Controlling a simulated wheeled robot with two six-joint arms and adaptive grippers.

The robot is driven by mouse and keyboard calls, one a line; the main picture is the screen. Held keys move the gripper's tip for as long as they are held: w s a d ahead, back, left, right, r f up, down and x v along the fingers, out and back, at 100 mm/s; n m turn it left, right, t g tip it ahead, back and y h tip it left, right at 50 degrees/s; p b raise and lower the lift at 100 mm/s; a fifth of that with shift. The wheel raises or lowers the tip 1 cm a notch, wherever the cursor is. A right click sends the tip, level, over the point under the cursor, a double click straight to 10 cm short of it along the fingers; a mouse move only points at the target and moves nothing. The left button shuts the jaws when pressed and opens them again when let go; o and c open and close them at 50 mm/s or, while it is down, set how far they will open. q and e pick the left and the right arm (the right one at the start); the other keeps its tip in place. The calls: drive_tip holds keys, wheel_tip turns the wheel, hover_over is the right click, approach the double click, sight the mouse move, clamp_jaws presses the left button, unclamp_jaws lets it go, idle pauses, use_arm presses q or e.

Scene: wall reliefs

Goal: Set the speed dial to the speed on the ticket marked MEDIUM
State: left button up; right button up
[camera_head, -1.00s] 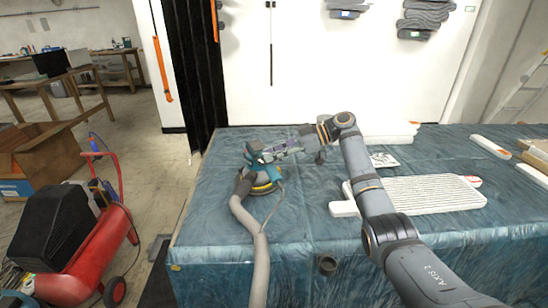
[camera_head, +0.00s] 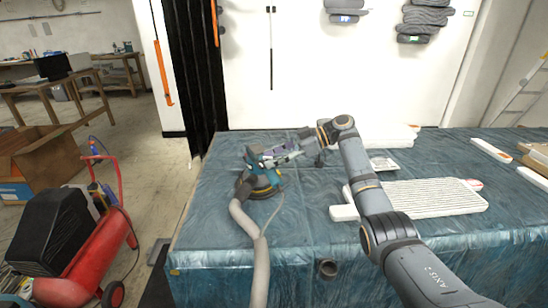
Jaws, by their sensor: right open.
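A teal and black sander (camera_head: 263,178) with a yellow-edged base stands on the blue-covered table (camera_head: 290,225), left of the middle. A thick grey hose (camera_head: 248,228) runs from it over the front edge. The speed dial is too small to make out. My right gripper (camera_head: 267,159) is open at the top of the sander, its fingertips close to or against the body; I cannot tell if they touch. A small pale card (camera_head: 384,163) lies on the table behind the white ribbed board; its writing cannot be read. My left gripper is not in view.
White blocks (camera_head: 388,134) lie at the back, and another white bar (camera_head: 490,150) lies at the right. A red compressor (camera_head: 85,255) stands on the floor at left. The table's front middle is clear.

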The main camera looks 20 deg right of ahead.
drive_tip(key=v, duration=1.2)
drive_tip(key=shift+f, duration=0.1)
